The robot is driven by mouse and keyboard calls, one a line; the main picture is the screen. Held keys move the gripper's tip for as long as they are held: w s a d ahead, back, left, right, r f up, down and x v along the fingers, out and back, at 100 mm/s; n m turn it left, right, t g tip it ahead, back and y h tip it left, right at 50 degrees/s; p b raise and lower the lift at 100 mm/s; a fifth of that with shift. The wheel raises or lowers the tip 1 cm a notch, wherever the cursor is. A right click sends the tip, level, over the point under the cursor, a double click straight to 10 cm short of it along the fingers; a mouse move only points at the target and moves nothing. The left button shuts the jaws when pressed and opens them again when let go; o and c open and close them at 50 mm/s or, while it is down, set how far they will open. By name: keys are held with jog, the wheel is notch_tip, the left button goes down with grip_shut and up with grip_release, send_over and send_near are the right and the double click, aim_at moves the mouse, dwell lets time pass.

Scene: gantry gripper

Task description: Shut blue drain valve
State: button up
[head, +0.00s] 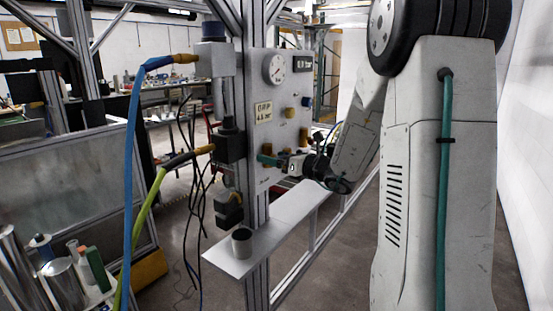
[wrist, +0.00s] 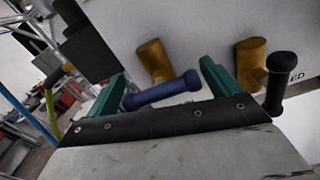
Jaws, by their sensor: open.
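The blue drain valve handle (wrist: 163,90) is a short blue bar in the wrist view. It lies nearly level, slightly tilted up to the right, in front of a brass valve body (wrist: 153,58) on the pale panel. My gripper (wrist: 165,72) is open, with one green finger on each side of the blue handle. The handle's right end is close to the right finger; I cannot tell if they touch. In the head view my gripper (head: 270,160) is at the panel's lower part, and the blue handle there cannot be made out.
A second brass valve (wrist: 250,58) with a black handle (wrist: 281,75) stands just right of my right finger. The panel (head: 286,95) carries a gauge (head: 274,69). A shelf (head: 275,228) with a grey cup (head: 242,243) juts out below. Cables hang left of the post.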

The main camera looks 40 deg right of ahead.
jog(key=v, duration=0.7)
jog(key=shift+s, duration=0.4)
jog(key=shift+d, duration=0.15)
jog(key=s+a+f+n+g+y, duration=0.2)
jog(key=s+a+n+g, duration=0.3)
jog(key=a+n, duration=0.2)
jog(key=s+a+f+n+g+y, duration=0.25)
jog(key=s+a+n+g, duration=0.25)
jog(key=a+n, duration=0.3)
jog(key=s+a+r+n+g+h, duration=0.1)
jog(key=s+a+n+g+h, duration=0.1)
jog(key=s+n+h, duration=0.3)
jog(key=s+a+r+n+g+h, duration=0.2)
jog(key=s+a+n+g+h, duration=0.1)
jog(key=s+n, duration=1)
jog(key=shift+a+n+g+h, duration=0.3)
jog(key=shift+a+n+h, duration=0.45)
jog(key=shift+h, duration=0.6)
